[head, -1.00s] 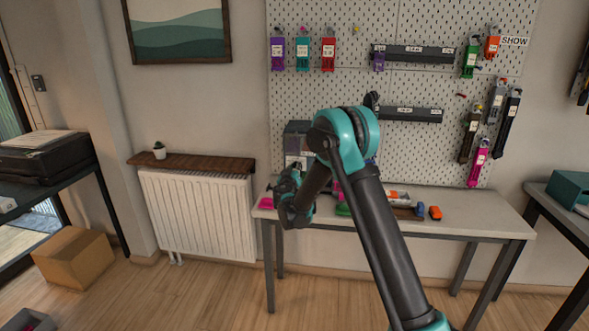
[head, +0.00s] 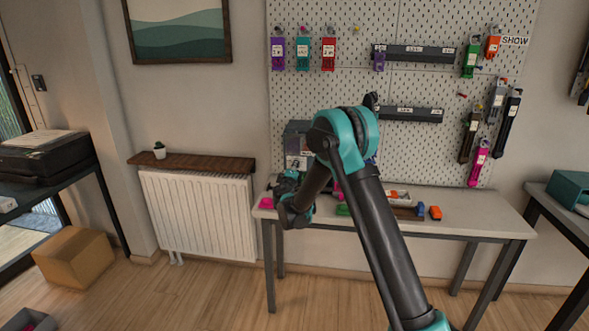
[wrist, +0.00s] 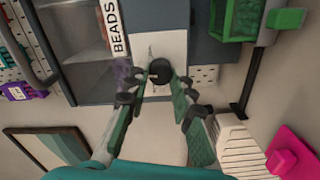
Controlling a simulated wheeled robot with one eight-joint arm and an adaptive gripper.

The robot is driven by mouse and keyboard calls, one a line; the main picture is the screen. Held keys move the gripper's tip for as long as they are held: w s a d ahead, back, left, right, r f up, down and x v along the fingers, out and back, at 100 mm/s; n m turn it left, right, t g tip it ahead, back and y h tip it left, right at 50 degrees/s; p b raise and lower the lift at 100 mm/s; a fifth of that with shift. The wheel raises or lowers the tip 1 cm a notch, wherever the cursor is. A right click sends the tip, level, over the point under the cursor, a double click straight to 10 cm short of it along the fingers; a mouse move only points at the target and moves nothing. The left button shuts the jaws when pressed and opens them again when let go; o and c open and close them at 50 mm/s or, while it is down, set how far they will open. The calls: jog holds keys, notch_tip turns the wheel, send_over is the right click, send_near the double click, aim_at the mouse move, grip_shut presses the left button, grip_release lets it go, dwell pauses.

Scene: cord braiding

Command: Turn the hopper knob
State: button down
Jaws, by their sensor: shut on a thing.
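The hopper, a grey cabinet with a clear front and a BEADS label (wrist: 115,28), fills the upper left of the wrist view. In the head view the hopper (head: 297,138) stands at the left end of the bench, partly behind my arm. Its round black knob (wrist: 160,71) sits on a pale plate (wrist: 150,48). My gripper (wrist: 159,80) has its two fingertips on either side of the knob and is shut on it. In the head view my wrist hides the knob and fingertips.
The bench (head: 480,212) carries several small coloured items, including an orange one (head: 435,212) and a pink one (head: 266,203). A pegboard (head: 350,75) with hanging tools stands behind it. A radiator (head: 200,215) is at the left.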

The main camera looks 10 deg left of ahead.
jog(key=n, duration=1.3)
jog(key=shift+f, duration=0.2)
dwell(0.5)
jog(key=c, duration=1.3)
grip_release()
jog(key=shift+s, duration=0.1)
jog(key=s, duration=1.2)
jog(key=shift+a, duration=0.2)
